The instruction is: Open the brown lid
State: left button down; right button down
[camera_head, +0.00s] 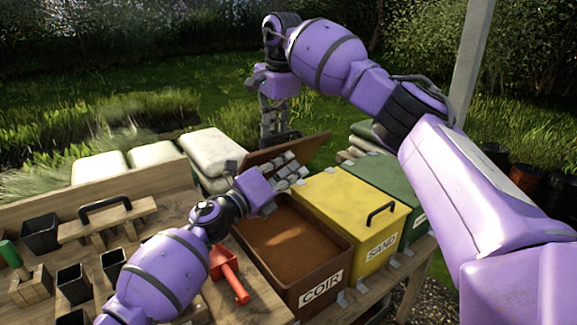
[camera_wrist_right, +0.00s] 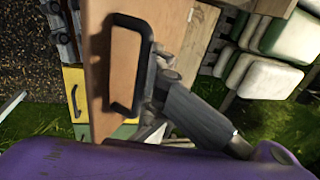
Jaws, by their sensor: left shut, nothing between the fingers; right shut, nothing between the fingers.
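The brown bin (camera_head: 302,292) labelled COIR stands open in the head view, with brown fill inside. Its brown lid (camera_head: 312,145) is raised and tilted at the bin's far edge. In the right wrist view the lid (camera_wrist_right: 165,22) shows its outer face and black handle (camera_wrist_right: 141,66). My left gripper (camera_head: 292,170) is shut and empty, over the bin's far end on the lid's inner side. My right gripper (camera_head: 282,136) is shut and empty behind the lid; its fingers (camera_wrist_right: 160,88) are close beside the handle. I cannot tell whether either gripper touches the lid.
A yellow bin (camera_head: 350,212) labelled SAND, with its lid shut, stands right of the brown bin, and a green bin (camera_head: 390,178) beyond it. A red scoop (camera_head: 228,272) lies left of the brown bin. Black pots (camera_head: 40,234) and pale sacks (camera_head: 208,150) are farther left.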

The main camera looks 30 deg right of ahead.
aim_at(297, 148)
jog(key=shift+s+a+f, duration=0.1)
jog(key=shift+s+f, duration=0.25)
jog(key=shift+f, duration=0.1)
jog(key=shift+s, duration=0.1)
pick_arm(q)
jog(key=shift+w+a+r+t, duration=0.2)
jog(key=shift+w+a+r, duration=0.05)
jog(key=shift+w+r, duration=0.3)
jog(key=shift+w+a+r+t, duration=0.2)
jog(key=shift+w+r, duration=0.2)
jog(key=shift+r, duration=0.15)
pick_arm(e)
jog(key=shift+s, duration=0.2)
pick_arm(q)
jog(key=shift+w+d+f, duration=0.2)
jog(key=shift+w+f, duration=0.05)
jog(key=shift+f, duration=0.1)
pick_arm(e)
jog(key=c, duration=2.5)
grip_release()
jog(key=shift+w+d+f, duration=0.15)
jog(key=shift+w+d, duration=0.05)
jog(key=shift+w, duration=0.3)
jog(key=o, duration=0.6)
pick_arm(q)
jog(key=shift+s, duration=0.1)
pick_arm(e)
jog(key=shift+o, duration=0.3)
jog(key=shift+r, duration=0.2)
jog(key=shift+r, duration=0.1)
